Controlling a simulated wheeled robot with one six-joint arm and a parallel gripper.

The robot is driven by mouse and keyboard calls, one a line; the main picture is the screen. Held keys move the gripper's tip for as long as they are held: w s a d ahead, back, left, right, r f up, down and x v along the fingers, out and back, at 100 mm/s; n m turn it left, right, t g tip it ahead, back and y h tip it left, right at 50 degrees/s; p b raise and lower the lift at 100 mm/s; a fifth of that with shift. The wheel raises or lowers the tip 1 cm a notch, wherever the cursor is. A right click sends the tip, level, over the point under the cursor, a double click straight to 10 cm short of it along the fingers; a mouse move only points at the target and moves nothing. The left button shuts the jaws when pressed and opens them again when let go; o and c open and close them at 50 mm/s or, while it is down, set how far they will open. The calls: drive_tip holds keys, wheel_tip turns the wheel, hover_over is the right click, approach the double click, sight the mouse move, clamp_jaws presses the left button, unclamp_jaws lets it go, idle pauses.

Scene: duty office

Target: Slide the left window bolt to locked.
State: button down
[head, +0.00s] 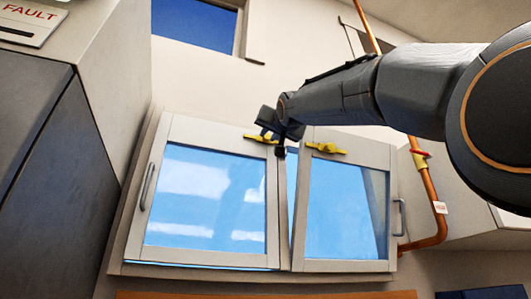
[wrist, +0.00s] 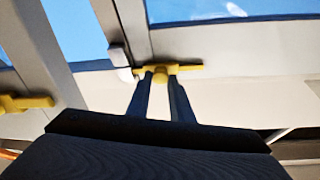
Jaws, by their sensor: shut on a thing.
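The left window bolt (head: 261,138) is a yellow bar with a knob on the top rail of the left window sash (head: 172,131). It also shows in the wrist view (wrist: 190,70). My gripper (head: 276,132) is at this bolt, and in the wrist view its two dark fingers (wrist: 160,82) are shut around the knob. The bolt's end points toward a pale block (wrist: 122,62) on the frame between the sashes. I cannot tell whether the end is inside the block. The fingers hide part of the bolt.
A second yellow bolt (head: 326,148) sits on the right sash (head: 350,266), which looks slightly tilted. Orange pipes (head: 431,190) run at the right. A large cabinet (head: 35,150) stands close on the left.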

drive_tip(key=shift+d, duration=0.1)
drive_tip(key=c, duration=1.8)
unclamp_jaws()
drive_tip(key=shift+c, duration=0.2)
drive_tip(key=shift+o, duration=1.4)
drive_tip(key=shift+w+d, duration=0.1)
drive_tip(key=shift+d, duration=0.15)
drive_tip(key=shift+a, duration=0.2)
drive_tip(key=shift+s+f+b, duration=0.2)
drive_tip(key=shift+s+b, duration=0.15)
drive_tip(key=shift+s, duration=0.05)
drive_tip(key=b+v, duration=0.4)
drive_tip(key=v, duration=0.3)
drive_tip(key=shift+d+r, duration=0.1)
